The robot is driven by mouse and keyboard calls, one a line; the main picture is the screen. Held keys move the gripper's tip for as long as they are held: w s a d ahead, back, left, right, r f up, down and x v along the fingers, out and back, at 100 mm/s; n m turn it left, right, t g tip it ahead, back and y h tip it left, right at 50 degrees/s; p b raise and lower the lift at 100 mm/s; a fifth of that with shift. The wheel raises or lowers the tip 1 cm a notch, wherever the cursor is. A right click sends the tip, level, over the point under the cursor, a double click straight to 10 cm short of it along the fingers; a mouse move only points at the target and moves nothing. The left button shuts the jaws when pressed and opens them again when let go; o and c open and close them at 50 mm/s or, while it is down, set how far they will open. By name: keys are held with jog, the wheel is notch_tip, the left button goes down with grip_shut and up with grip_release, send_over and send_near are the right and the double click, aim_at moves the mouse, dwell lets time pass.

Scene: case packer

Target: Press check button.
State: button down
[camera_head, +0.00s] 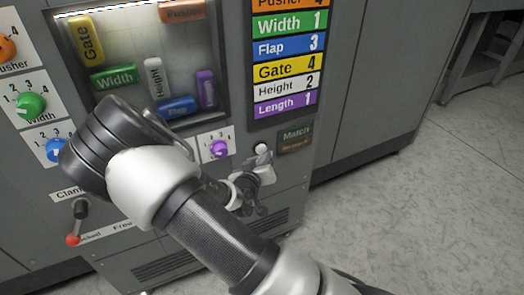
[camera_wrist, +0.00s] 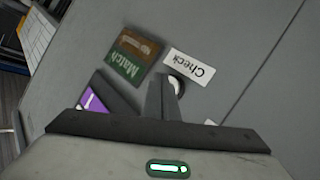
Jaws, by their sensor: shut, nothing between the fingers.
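The check button (camera_head: 262,149) is a small white round knob on the machine's grey front, left of the Match sign. In the wrist view the white button (camera_wrist: 177,88) shows beside my fingertips, partly hidden by them. The white Check label (camera_wrist: 188,67) lies next to it and reads upside down there. My gripper (camera_head: 262,160) is shut and empty, with its fingertips right at the button. In the wrist view my shut fingers (camera_wrist: 162,85) point at the panel close to the button. I cannot tell whether they touch it or whether it is pushed in.
The Match sign (camera_head: 295,134) is green over a brown field. A purple dial (camera_head: 219,149) sits left of my gripper. A red-tipped clamp lever (camera_head: 77,225) is at lower left. A window (camera_head: 224,75) with coloured blocks and a coloured list (camera_head: 287,65) are above. Open floor lies right.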

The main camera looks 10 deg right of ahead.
jog(key=shift+w, duration=0.3)
jog(key=shift+w+a, duration=0.2)
jog(key=shift+w, duration=0.3)
dwell(0.6)
jog(key=shift+s, duration=0.1)
jog(key=shift+s+d, duration=0.2)
jog(key=shift+s, duration=0.6)
jog(key=s, duration=0.2)
jog(key=s+d, duration=0.1)
jog(key=s, duration=0.2)
jog(key=shift+d, duration=0.15)
jog(key=shift+w, duration=0.1)
dwell(0.4)
